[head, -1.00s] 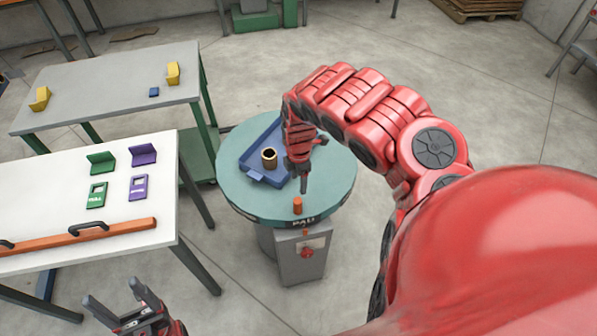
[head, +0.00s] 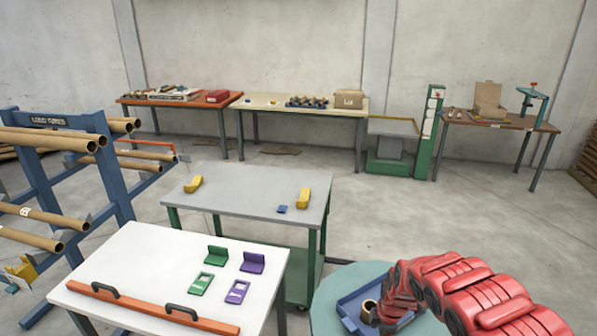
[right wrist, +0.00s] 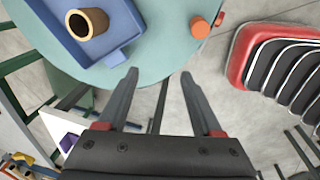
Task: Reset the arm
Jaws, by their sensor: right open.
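My right arm (head: 470,290) reaches in from the lower right of the head view, over the round teal table (head: 330,286). Its gripper is below the head picture. In the right wrist view my right gripper (right wrist: 158,85) is open, with nothing between its two dark fingers. The fingers point toward the edge of the teal table (right wrist: 165,55). A blue tray (right wrist: 115,30) on that table holds a brown tube (right wrist: 87,24) standing upright. An orange knob (right wrist: 200,28) stands near the table's edge, ahead and right of the fingers. My left gripper is not in view.
A white table (head: 130,255) with green and purple pieces and an orange bar stands left. A grey table (head: 245,190) is behind it. A blue rack of long tubes (head: 90,180) stands far left. Benches line the back wall. Floor (head: 430,215) behind the round table is clear.

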